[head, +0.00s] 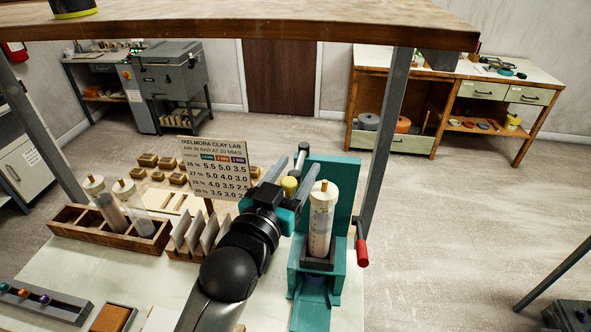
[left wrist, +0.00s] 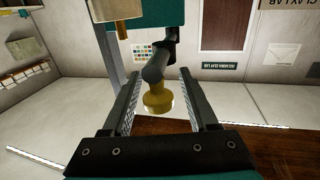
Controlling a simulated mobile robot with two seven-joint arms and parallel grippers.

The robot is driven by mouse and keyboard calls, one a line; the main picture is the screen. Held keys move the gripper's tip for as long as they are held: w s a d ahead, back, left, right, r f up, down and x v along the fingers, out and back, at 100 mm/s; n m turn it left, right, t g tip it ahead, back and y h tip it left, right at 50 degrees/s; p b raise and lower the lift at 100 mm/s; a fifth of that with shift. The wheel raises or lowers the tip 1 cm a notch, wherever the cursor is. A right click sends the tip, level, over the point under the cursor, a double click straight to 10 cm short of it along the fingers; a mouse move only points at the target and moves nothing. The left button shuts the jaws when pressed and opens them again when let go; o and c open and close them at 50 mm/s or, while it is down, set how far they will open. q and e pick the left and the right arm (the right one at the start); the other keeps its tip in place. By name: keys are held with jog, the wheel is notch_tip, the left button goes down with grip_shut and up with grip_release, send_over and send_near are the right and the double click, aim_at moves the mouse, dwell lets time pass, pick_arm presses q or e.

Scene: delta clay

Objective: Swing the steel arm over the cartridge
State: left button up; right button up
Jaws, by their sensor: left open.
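The cartridge (head: 319,222), a clear tube with a pale cap, stands upright in the teal press (head: 340,180). The steel arm (head: 301,155) is at the left of the press, beside the cartridge and not over it. Its yellow knob (head: 289,186) shows between the fingers of my left gripper (head: 291,180). In the left wrist view, the yellow knob (left wrist: 157,100) and part of the steel arm (left wrist: 157,66) lie between the spread fingers of the gripper (left wrist: 157,78), with gaps on both sides. The gripper hides part of the steel arm in the head view. My right gripper is not in view.
A red-handled lever (head: 361,250) sticks out at the press's right. A ratio sign (head: 215,168) stands to the left, by a wooden rack (head: 140,240) holding two cartridges. Upright tiles (head: 185,238) stand near my left arm. A shelf (head: 250,24) spans above the bench.

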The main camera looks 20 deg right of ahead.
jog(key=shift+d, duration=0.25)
pick_arm(q)
jog(key=shift+s, duration=0.1)
jog(key=shift+s+a+f, duration=0.1)
jog(key=shift+s+a, duration=0.1)
jog(key=shift+a, duration=0.05)
jog(key=b+v, duration=0.2)
jog(key=v, duration=1.2)
jog(key=shift+s, duration=0.2)
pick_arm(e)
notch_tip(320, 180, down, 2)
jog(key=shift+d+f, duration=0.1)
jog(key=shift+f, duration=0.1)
pick_arm(q)
jog(key=shift+a, duration=0.15)
